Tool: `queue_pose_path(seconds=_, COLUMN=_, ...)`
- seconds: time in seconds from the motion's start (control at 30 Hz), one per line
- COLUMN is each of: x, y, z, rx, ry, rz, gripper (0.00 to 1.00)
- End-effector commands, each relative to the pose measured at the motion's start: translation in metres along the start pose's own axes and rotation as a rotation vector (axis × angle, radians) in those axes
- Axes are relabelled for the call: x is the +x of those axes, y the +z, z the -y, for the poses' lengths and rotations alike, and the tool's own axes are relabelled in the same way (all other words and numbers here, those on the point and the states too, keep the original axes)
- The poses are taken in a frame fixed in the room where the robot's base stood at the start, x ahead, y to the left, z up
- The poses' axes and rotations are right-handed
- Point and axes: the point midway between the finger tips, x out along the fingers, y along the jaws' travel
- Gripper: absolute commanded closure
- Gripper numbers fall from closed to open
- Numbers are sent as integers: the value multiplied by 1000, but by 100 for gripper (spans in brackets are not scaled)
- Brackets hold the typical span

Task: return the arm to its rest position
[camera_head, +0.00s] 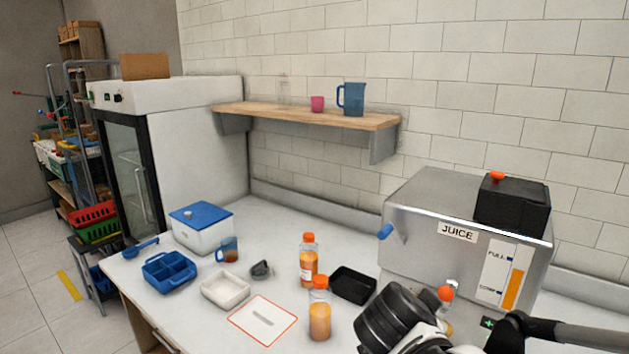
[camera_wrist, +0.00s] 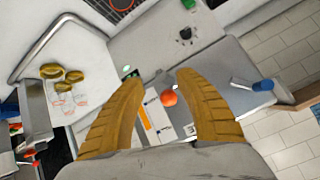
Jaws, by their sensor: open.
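My arm, with dark rounded links (camera_head: 395,322), reaches in at the lower right of the head view, in front of the steel juicer (camera_head: 410,235). My gripper (camera_wrist: 158,80) shows in the wrist view as two tan ribbed fingers, spread apart. I see nothing held between them. An orange-red round knob or cap (camera_wrist: 168,98) appears in the gap beyond the fingers; I cannot tell whether they touch it. The juicer's gauge with its orange bar (camera_wrist: 146,118) also shows there. In the head view the fingertips are not clearly visible.
Two orange-capped juice bottles (camera_head: 308,262) (camera_head: 320,312), a black tray (camera_head: 353,285), a white tray (camera_head: 226,290), a blue divided tray (camera_head: 168,272) and a blue-lidded box (camera_head: 203,237) stand on the counter. A wooden shelf (camera_head: 300,115) juts from the wall above.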

Motion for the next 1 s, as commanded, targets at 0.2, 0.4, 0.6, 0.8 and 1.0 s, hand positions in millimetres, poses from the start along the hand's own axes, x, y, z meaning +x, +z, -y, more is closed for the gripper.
queue_pose_path(seconds=0.2, x=-19, y=24, z=-54, rx=-355, ry=-56, rz=226, gripper=59)
queue_pose_path(seconds=0.4, x=-45, y=49, z=-80, rx=-634, ry=-222, rz=347, gripper=59)
queue_pose_path(seconds=0.6, x=-63, y=63, z=-87, rx=-793, ry=-359, rz=367, gripper=59)
queue_pose_path(seconds=0.8, x=-67, y=66, z=-87, rx=-837, ry=-397, rz=364, gripper=59)
queue_pose_path(seconds=1.0, x=-67, y=66, z=-87, rx=-837, ry=-397, rz=364, gripper=59)
